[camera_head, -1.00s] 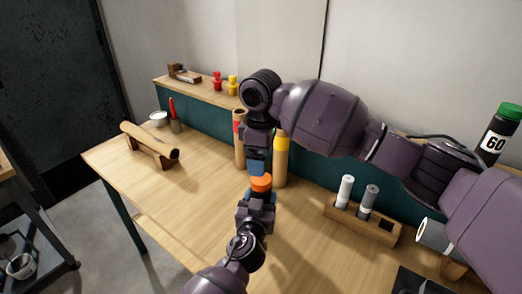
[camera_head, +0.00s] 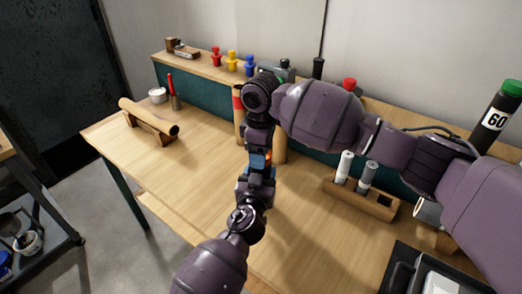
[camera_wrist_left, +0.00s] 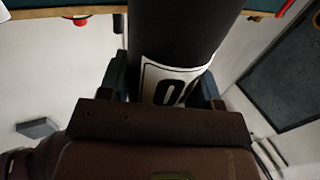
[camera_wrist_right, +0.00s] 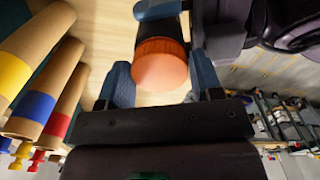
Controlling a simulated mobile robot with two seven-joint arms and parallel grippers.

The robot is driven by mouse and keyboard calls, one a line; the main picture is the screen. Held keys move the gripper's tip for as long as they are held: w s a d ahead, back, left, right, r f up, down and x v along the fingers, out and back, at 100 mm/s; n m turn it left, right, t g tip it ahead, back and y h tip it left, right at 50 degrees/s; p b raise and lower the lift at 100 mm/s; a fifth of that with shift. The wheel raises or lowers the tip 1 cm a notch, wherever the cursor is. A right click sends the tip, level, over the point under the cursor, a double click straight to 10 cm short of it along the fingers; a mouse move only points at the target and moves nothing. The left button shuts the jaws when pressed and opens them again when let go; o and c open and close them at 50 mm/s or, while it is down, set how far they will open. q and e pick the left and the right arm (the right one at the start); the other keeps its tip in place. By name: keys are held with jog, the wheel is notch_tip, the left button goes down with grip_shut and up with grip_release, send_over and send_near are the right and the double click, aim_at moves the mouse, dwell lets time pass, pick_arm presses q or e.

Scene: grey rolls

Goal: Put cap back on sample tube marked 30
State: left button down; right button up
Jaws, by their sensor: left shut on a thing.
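My left gripper (camera_head: 258,182) is shut on a thick black tube (camera_wrist_left: 185,35). Its white label (camera_wrist_left: 170,82) shows a 0; the other digit is mostly hidden. An orange cap (camera_wrist_right: 160,62) is just beyond my left gripper, between my right gripper's fingertips; only a sliver shows in the head view (camera_head: 268,156). I cannot tell how the cap sits on the tube. My right gripper (camera_wrist_right: 163,80) appears open around the cap, almost meeting my left gripper. A second black tube (camera_head: 492,128), marked 60 with a green cap (camera_head: 512,88), stands at the far right.
Behind the grippers stand cardboard rolls (camera_head: 238,105). A wooden rack (camera_head: 378,205) with a white and a grey cylinder is to the right. A roll on a stand (camera_head: 150,117) lies at left. A black tray (camera_head: 400,272) is at front right. The table's left middle is clear.

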jog(key=c, duration=0.6)
jog(key=o, duration=1.1)
jog(key=shift+o, duration=0.2)
jog(key=shift+r, duration=0.1)
notch_tip(320, 180, up, 12)
pick_arm(q)
jog(key=shift+c, duration=1.1)
grip_release()
jog(key=shift+s, duration=0.1)
